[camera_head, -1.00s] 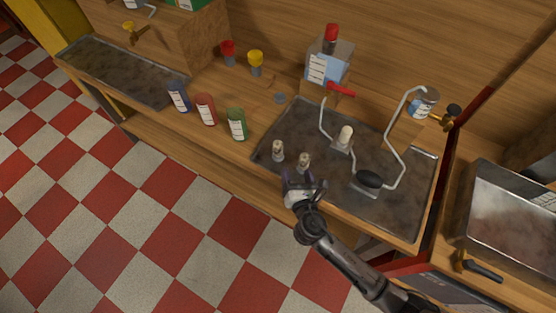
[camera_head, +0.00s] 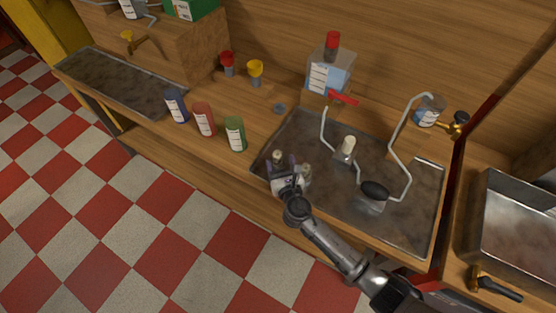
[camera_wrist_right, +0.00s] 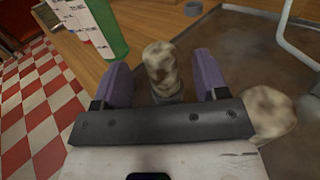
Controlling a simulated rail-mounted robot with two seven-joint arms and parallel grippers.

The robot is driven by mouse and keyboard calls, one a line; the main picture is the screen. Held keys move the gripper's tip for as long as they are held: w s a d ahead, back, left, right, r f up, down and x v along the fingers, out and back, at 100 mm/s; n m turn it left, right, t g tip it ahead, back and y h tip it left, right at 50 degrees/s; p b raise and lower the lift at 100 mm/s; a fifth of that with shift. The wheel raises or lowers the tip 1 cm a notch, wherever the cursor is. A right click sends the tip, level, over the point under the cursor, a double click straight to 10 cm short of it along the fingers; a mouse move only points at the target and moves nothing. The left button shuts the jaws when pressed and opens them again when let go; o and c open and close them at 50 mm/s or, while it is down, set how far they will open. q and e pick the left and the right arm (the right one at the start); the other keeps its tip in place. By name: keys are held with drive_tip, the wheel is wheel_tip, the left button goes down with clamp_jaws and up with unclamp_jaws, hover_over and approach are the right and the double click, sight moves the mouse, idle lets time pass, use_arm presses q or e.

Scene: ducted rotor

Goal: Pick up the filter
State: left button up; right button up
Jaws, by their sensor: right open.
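Two small mottled beige plugs stand on the left part of the dark metal tray (camera_head: 400,225); which one is the filter I cannot tell. In the right wrist view, one plug (camera_wrist_right: 160,62) stands upright between the two purple fingers of my right gripper (camera_head: 287,170), with gaps on both sides. This plug also shows in the head view (camera_head: 277,155), just beyond the gripper. The second plug (camera_wrist_right: 268,110) is outside the right finger and shows partly behind the gripper in the head view (camera_head: 306,169). My right gripper is open and empty. My left gripper is not in view.
Blue (camera_head: 177,106), red (camera_head: 204,119) and green (camera_head: 235,134) bottles stand left of the tray. A bent metal pipe (camera_head: 394,150), a pale-topped fitting (camera_head: 347,147) and a black knob (camera_head: 374,190) occupy its middle and right.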

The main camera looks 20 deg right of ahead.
sight(277, 151)
drive_tip(key=shift+w+d+b, duration=0.15)
drive_tip(key=shift+w+b, duration=0.2)
drive_tip(key=shift+w, duration=1)
drive_tip(key=shift+w+d+b, duration=0.1)
drive_tip(key=shift+w+b, duration=0.25)
drive_tip(key=shift+w, duration=0.95)
drive_tip(key=shift+f, duration=0.1)
drive_tip(key=shift+c, duration=0.5)
drive_tip(key=c, duration=0.9)
